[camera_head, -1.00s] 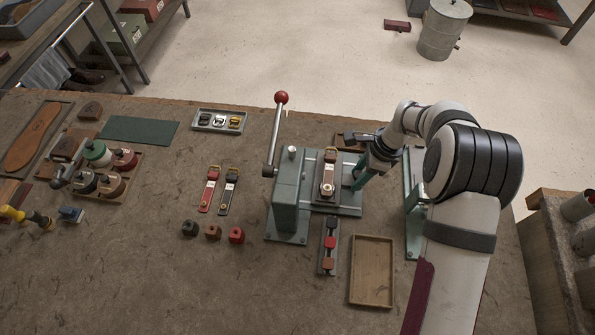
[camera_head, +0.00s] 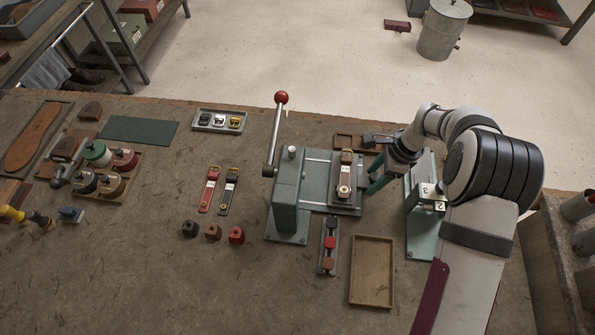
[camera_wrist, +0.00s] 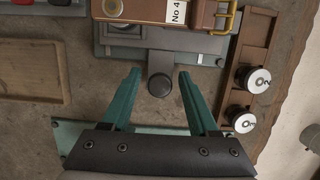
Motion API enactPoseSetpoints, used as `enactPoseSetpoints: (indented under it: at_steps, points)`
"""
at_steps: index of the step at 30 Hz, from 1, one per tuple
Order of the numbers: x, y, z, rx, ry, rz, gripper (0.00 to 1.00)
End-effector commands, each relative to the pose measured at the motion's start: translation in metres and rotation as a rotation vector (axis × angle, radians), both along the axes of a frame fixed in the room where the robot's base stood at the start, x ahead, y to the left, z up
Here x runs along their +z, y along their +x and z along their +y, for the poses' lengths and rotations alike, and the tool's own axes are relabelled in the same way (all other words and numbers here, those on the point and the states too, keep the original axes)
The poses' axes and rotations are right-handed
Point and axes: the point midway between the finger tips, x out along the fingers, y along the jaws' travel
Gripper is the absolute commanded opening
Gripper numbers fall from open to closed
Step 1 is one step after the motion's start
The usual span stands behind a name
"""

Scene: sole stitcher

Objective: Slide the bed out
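The bed (camera_head: 336,196) is a grey plate on the green press (camera_head: 287,205), sitting at the right part of its rails. A brown strap with a brass buckle (camera_head: 345,175) lies on the bed. In the wrist view the bed (camera_wrist: 205,44) shows under the brown piece (camera_wrist: 150,10) marked "No 4". A tab with a dark round knob (camera_wrist: 159,86) sticks out from the bed's edge. My gripper (camera_wrist: 159,72) is open, its green fingers either side of the knob with visible gaps. In the head view my gripper (camera_head: 376,184) is at the bed's right side.
A green stand with number tags (camera_head: 425,205) is close on the right, partly behind my arm. An empty wooden tray (camera_head: 371,272) lies in front. A wooden tray with two spools (camera_wrist: 245,80) is beside the fingers. The red-knobbed lever (camera_head: 281,98) stands upright.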

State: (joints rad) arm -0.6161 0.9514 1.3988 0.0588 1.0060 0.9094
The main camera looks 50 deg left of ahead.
Motion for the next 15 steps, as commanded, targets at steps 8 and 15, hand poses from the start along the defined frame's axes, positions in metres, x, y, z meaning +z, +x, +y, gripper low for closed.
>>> enactPoseSetpoints:
  at_steps: [8,15]
  points:
    - [0.003,0.0,0.0,0.0,0.0,0.0,0.6]
    - [0.03,0.0,0.0,0.0,0.001,-0.002,0.6]
